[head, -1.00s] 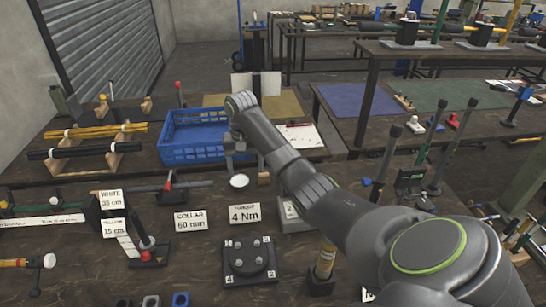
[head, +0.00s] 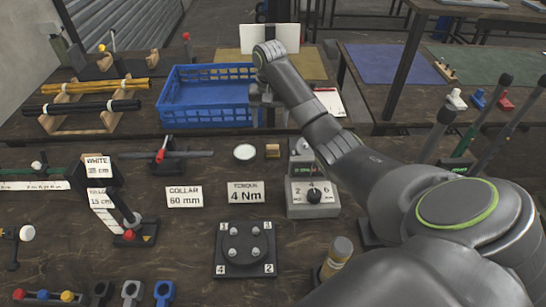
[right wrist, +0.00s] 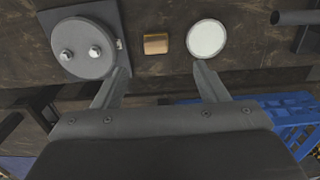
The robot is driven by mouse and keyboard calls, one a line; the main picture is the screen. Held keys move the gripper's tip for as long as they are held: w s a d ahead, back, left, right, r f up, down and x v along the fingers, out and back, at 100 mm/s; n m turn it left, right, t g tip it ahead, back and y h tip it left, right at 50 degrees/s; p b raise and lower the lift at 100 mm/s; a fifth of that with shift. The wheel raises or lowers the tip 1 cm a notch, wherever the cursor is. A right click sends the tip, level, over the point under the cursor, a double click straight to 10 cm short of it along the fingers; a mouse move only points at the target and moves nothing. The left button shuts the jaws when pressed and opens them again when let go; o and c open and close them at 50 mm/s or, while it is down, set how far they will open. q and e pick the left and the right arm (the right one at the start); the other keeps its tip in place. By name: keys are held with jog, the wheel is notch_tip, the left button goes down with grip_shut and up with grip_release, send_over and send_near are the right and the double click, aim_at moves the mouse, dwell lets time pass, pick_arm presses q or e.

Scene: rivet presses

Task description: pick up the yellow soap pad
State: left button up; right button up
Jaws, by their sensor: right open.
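The yellow soap pad (head: 272,151) is a small tan-yellow block on the dark workbench, just right of a white disc (head: 245,152). In the right wrist view the pad (right wrist: 155,44) lies beyond the fingertips, roughly centred between them. My right gripper (head: 266,98) reaches over the bench in front of the blue crate, apart from the pad. In the right wrist view its two fingers (right wrist: 160,78) are spread with nothing between them. My left gripper is not in view.
A grey device with a dial (head: 313,192) stands right of the pad. In the right wrist view a round bolted plate (right wrist: 84,48) and the white disc (right wrist: 206,38) flank the pad. A blue crate (head: 205,121) is behind. Label cards (head: 245,194) stand in front.

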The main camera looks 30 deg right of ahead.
aim_at(273, 147)
notch_tip(273, 147, down, 3)
jog(key=shift+s+f+b, duration=0.1)
jog(key=shift+f+b, duration=0.1)
jog(key=shift+b, duration=0.85)
notch_tip(273, 147, down, 4)
jog(key=shift+r, duration=0.25)
jog(key=shift+d+f+p, duration=0.15)
jog(key=shift+f, duration=0.8)
jog(key=shift+d+f+p, duration=0.1)
jog(key=shift+d+f, duration=0.1)
jog(key=shift+f, duration=0.7)
jog(key=shift+d+f+p, duration=0.15)
jog(key=shift+f, duration=0.8)
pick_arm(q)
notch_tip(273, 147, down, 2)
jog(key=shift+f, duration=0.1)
pick_arm(e)
jog(key=shift+c, duration=0.5)
jog(key=c, duration=1)
